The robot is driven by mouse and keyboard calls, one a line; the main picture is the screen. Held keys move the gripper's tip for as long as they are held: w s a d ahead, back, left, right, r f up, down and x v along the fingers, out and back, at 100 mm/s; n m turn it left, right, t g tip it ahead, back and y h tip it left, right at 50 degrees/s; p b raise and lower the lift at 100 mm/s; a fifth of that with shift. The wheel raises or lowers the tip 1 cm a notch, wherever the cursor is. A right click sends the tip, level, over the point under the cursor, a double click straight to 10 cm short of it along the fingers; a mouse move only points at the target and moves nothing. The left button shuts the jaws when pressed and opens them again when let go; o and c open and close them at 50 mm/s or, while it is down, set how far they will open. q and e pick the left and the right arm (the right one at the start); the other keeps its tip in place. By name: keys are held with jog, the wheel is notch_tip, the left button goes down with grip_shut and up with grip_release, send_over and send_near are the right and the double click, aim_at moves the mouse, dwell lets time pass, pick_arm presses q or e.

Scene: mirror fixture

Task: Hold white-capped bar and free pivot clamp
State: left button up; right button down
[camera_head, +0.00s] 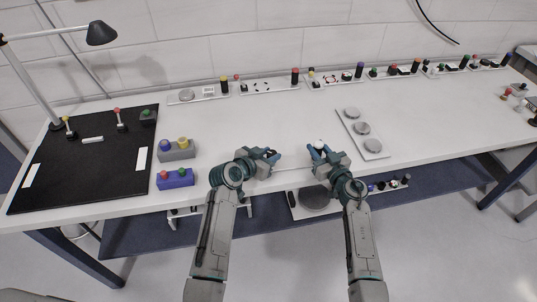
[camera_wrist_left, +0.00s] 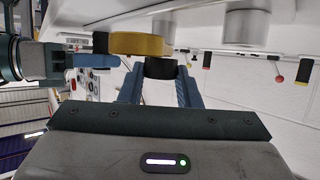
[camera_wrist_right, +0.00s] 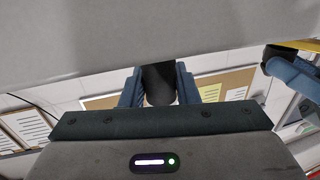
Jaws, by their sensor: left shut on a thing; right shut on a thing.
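My left gripper (camera_head: 271,155) and right gripper (camera_head: 319,150) face each other over the table's front edge. In the left wrist view, my left gripper (camera_wrist_left: 160,85) is shut on a short black part (camera_wrist_left: 160,68). A gold rounded piece (camera_wrist_left: 140,44) lies against that part; I cannot tell whether it is the pivot clamp. In the right wrist view, my right gripper (camera_wrist_right: 160,88) is shut on a dark cylinder (camera_wrist_right: 158,82). A small white round cap (camera_head: 319,143) shows at the right fingertips in the head view. The bar between is mostly hidden.
A black mat (camera_head: 85,165) and two button boxes (camera_head: 176,150) are on the left. A white plate with grey discs (camera_head: 362,133) lies to the right. Several small fixtures line the wall. A lamp (camera_head: 100,33) stands back left. The middle of the table is clear.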

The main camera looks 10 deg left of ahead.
pick_arm(q)
jog(key=shift+y, duration=0.3)
jog(key=o, duration=1)
jog(key=shift+s, duration=0.1)
jog(key=v, duration=1.2)
jog(key=shift+f, duration=0.2)
